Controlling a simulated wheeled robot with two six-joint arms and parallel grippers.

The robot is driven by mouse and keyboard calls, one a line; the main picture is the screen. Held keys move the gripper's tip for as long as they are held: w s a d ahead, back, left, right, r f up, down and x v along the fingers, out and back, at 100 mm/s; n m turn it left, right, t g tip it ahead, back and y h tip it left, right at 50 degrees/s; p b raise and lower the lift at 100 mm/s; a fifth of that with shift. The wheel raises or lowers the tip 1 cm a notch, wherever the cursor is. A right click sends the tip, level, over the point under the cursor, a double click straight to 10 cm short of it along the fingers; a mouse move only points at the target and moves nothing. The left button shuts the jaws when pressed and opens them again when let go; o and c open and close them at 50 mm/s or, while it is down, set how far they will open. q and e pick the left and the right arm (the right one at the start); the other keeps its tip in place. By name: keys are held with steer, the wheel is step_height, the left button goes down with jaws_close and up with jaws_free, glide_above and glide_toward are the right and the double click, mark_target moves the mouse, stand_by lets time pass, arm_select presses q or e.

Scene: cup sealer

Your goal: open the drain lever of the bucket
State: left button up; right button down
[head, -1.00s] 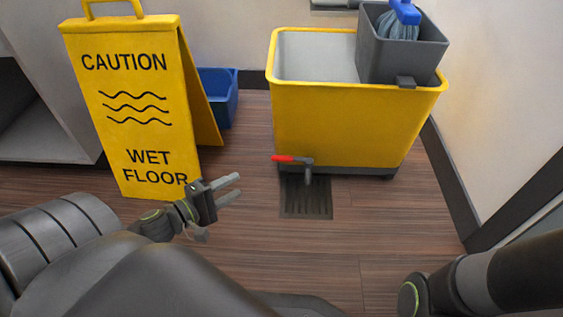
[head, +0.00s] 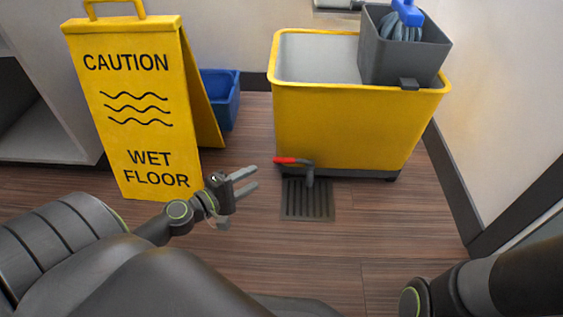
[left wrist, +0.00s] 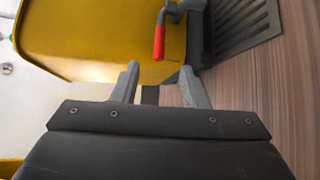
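The yellow bucket (head: 345,125) stands on the floor against the back wall. Its drain lever (head: 290,161) has a red handle pointing left from a grey spout (head: 309,173) low on the bucket's front. My left gripper (head: 250,180) is open and empty, a short way left of the red handle and apart from it. In the left wrist view the two fingers (left wrist: 160,88) are spread, with the red handle (left wrist: 159,42) ahead of them and slightly right of the left finger. My right gripper is not in view; only part of my right arm shows at the lower right.
A floor drain grate (head: 308,201) lies below the spout. A yellow wet-floor sign (head: 135,110) stands left of my left gripper, with a blue bin (head: 220,98) behind it. A grey wringer (head: 405,50) holding a mop sits on the bucket.

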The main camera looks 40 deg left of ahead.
mark_target(282, 162)
arm_select(q)
steer(key=x, duration=1.1)
steer(key=shift+w+d+f, duration=0.1)
steer(key=shift+w, duration=0.25)
steer(key=shift+c, duration=0.4)
jaws_close()
